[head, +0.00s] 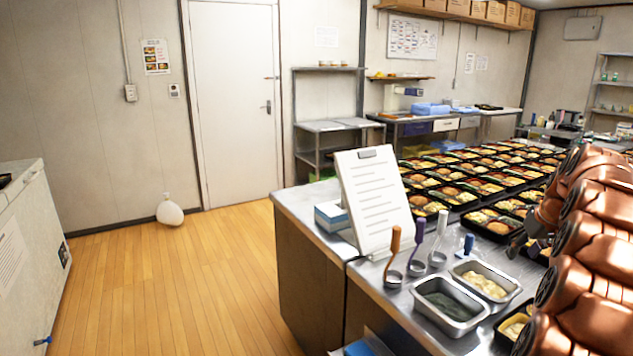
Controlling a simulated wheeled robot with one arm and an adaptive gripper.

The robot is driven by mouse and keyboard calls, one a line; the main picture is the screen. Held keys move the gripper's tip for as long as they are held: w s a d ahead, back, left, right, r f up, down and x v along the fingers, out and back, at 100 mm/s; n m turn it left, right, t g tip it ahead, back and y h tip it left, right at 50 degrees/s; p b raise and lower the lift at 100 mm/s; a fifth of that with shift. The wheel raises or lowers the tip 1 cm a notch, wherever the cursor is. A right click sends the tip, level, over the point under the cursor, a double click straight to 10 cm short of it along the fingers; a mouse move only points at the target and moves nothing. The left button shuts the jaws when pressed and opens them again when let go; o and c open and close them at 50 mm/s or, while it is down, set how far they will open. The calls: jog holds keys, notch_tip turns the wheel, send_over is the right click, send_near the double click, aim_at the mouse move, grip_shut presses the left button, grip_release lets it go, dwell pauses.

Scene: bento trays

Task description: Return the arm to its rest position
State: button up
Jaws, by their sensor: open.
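My copper-coloured arm fills the right edge of the head view, over the steel counter (318,205). My gripper (520,244) shows only in part as dark fingers beside the arm, near the front bento trays. It is open, and I see nothing held in it. Many filled black bento trays (485,187) stand in rows on the counter behind it. The arm hides the counter's right end and some trays.
Two steel food pans (447,305) and several scoops (417,250) lie at the counter's front. A clipboard (373,200) stands upright at the left. A white freezer (25,262) is far left. The wooden floor (180,290) between is clear, except a white bag (170,212) by the wall.

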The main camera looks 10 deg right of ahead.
jog(key=s+a+r+n+g+y+p, duration=0.1)
jog(key=s+a+r+p, duration=0.15)
jog(key=a, duration=1.35)
jog(key=s+a+r+n+g+y+p, duration=0.15)
jog(key=s+a, duration=0.25)
jog(key=a, duration=1.3)
jog(key=s+a+f+g+p, duration=0.1)
jog(key=s+a, duration=0.3)
jog(key=s, duration=0.5)
jog(key=s+a+f+g+h+p, duration=0.1)
jog(key=s+a+f, duration=0.1)
jog(key=s+a, duration=0.3)
jog(key=s+a+f+g+p, duration=0.1)
jog(key=s+a, duration=0.4)
jog(key=s, duration=0.8)
jog(key=shift+a+f+g+h+p, duration=0.2)
jog(key=shift+f+g+h+p, duration=0.15)
jog(key=shift+f+g, duration=0.15)
jog(key=shift+s, duration=0.1)
